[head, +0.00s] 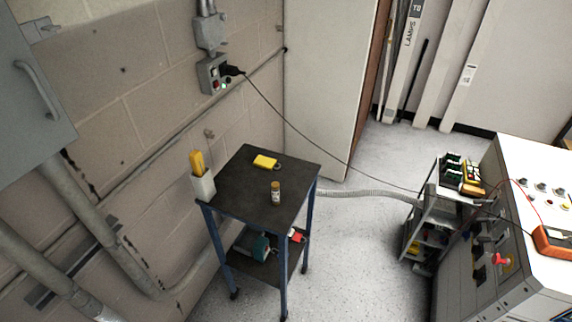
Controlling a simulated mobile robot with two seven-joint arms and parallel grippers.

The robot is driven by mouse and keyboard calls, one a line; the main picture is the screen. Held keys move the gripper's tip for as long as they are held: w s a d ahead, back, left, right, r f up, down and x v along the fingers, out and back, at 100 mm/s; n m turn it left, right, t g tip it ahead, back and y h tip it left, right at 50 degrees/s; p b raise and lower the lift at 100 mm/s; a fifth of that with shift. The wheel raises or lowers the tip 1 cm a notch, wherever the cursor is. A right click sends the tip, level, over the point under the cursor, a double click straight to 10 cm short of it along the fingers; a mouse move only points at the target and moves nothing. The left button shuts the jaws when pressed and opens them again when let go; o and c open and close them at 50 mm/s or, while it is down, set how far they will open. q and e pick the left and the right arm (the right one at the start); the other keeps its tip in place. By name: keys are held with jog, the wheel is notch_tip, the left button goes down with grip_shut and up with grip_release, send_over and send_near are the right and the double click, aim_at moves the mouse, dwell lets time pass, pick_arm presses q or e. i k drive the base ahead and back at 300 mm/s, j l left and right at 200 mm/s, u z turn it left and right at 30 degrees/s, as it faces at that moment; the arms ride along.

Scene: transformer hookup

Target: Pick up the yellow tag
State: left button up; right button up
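A small yellow tag (264,161) lies flat on the black top of a small cart (248,187), near its back edge. A small dark ring-like piece sits at its right end. The tag is fully in view and nothing covers it. Neither of my grippers shows in the head view.
A small bottle (275,192) stands on the cart top, and a white holder (203,186) with a yellow item is at its left side. A cable (318,144) runs from the wall outlet toward a grey shelf cart (437,207). Floor between the carts is mostly clear.

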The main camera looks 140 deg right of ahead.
aim_at(263, 162)
jog(key=z, duration=4.6)
jog(key=i+l+u, duration=0.2)
jog(key=i+l, duration=0.2)
jog(key=l, duration=0.25)
jog(key=i+l+u, duration=0.1)
jog(key=l, duration=0.25)
jog(key=i+l+u, duration=0.1)
jog(key=i+l, duration=0.15)
jog(key=i+l+u, duration=0.1)
jog(key=l, duration=0.4)
jog(key=i+l+u, duration=0.1)
jog(key=l, duration=0.25)
jog(key=i, duration=0.1)
